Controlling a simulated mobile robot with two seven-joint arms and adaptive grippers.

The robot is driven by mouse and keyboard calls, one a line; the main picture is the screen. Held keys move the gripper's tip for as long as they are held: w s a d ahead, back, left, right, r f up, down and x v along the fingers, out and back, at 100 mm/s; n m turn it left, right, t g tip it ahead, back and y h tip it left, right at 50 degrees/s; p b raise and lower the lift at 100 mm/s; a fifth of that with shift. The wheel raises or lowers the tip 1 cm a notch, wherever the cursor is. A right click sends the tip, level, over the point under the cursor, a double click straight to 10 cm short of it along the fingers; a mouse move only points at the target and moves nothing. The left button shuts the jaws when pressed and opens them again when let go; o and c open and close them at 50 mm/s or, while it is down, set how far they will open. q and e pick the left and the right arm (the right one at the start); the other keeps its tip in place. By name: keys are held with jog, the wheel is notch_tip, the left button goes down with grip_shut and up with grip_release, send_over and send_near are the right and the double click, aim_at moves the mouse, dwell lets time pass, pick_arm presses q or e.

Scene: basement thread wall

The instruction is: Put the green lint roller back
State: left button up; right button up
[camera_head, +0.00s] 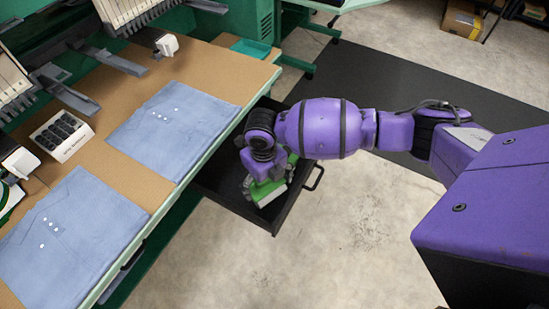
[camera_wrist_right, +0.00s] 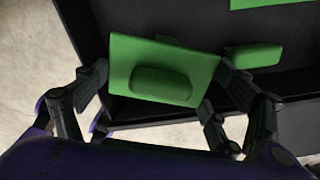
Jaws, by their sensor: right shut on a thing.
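The green lint roller (camera_head: 268,191) is in the head view, over the open black drawer (camera_head: 215,183). My right gripper (camera_head: 265,187) points down and is shut on it. In the right wrist view, the roller (camera_wrist_right: 160,82) shows as a flat green block with a rounded raised part, between the two fingers of my right gripper (camera_wrist_right: 162,88). The drawer (camera_wrist_right: 85,28) shows behind it. I cannot tell whether the roller touches the drawer floor. My left gripper is out of view.
Another green piece (camera_wrist_right: 253,55) lies right of the roller, with more green (camera_wrist_right: 270,3) at the top edge. The worktable (camera_head: 105,178) holds two folded blue shirts (camera_head: 172,115) and a white tray (camera_head: 62,135). The drawer handle (camera_head: 316,178) juts out over open floor.

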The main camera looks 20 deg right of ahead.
aim_at(266, 189)
jog(key=shift+f, duration=2.05)
jog(key=o, duration=1)
jog(key=shift+f, duration=0.1)
jog(key=shift+o, duration=0.2)
notch_tip(266, 189, up, 12)
jog(key=shift+r+p, duration=0.25)
jog(key=shift+p, duration=0.1)
